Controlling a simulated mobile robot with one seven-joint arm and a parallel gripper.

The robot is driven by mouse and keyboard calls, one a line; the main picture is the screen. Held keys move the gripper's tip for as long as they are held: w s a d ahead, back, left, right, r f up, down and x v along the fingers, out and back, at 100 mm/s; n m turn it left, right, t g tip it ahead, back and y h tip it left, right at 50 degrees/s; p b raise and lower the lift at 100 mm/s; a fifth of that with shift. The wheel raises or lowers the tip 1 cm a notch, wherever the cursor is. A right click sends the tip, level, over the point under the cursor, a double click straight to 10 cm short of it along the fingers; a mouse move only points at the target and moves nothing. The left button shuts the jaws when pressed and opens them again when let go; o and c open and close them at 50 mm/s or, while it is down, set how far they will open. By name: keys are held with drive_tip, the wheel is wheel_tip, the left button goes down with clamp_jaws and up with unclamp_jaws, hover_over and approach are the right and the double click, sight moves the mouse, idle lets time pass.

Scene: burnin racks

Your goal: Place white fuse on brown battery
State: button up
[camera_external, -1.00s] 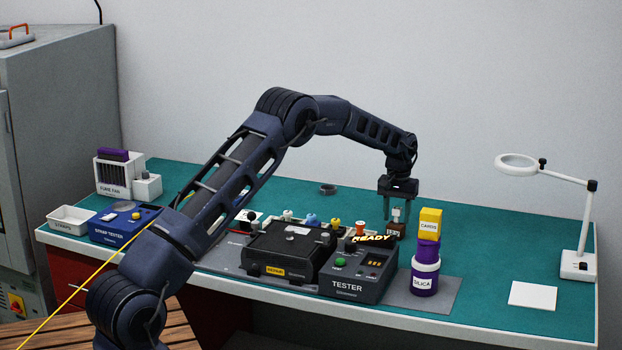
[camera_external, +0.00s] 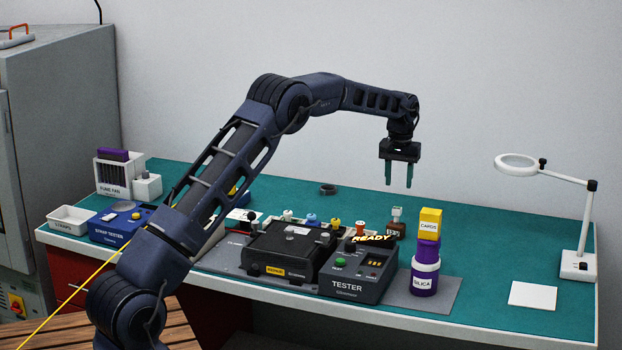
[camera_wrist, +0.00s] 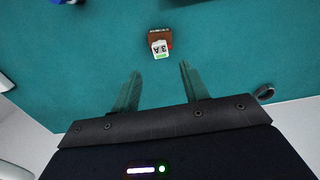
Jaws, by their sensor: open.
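The brown battery (camera_external: 396,231) stands upright on the teal mat behind the tester. The white fuse (camera_external: 397,213) rests on top of it. In the wrist view the white fuse (camera_wrist: 160,49) shows a "3 A" marking and a green band, and the brown battery (camera_wrist: 159,36) is partly covered by it. My gripper (camera_external: 399,188) is open and empty, raised above the battery and fuse and clear of both. In the wrist view my gripper's fingers (camera_wrist: 157,68) are spread, with the fuse beyond their tips.
The black tester (camera_external: 357,275) and a dark box (camera_external: 285,250) stand at the front. A purple jar (camera_external: 425,275) with a yellow cards box (camera_external: 431,218) stacked above is close on the right. A lamp (camera_external: 585,225) stands far right. The mat behind the battery is mostly clear.

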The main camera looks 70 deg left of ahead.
drive_tip(key=s+d+r+m+t, duration=0.1)
drive_tip(key=s+d+r, duration=0.3)
drive_tip(key=d+r, duration=0.3)
drive_tip(key=s+d+r+m, duration=0.1)
drive_tip(key=s+d+r, duration=0.4)
drive_tip(key=r, duration=0.4)
drive_tip(key=s+d+r+m+t, duration=0.1)
drive_tip(key=s+d+r, duration=0.4)
drive_tip(key=s+d, duration=0.15)
drive_tip(key=s+d+r+m, duration=0.1)
drive_tip(key=s+d+r, duration=0.3)
drive_tip(key=s+d, duration=0.3)
drive_tip(key=s+d+m+t, duration=0.1)
drive_tip(key=s+d, duration=0.3)
drive_tip(key=s, duration=0.6)
drive_tip(key=s+d+m, duration=0.1)
drive_tip(key=s+d, duration=0.4)
drive_tip(key=s, duration=0.4)
drive_tip(key=s+d+f+m, duration=0.1)
drive_tip(key=s+f, duration=0.3)
drive_tip(key=s, duration=0.5)
drive_tip(key=s+d+f+m+t, duration=0.1)
drive_tip(key=s+d+f+m, duration=0.1)
drive_tip(key=s, duration=0.7)
drive_tip(key=shift+s+d+f+t, duration=0.25)
drive_tip(key=shift+d+f+t, duration=0.05)
drive_tip(key=shift+d+f, duration=0.65)
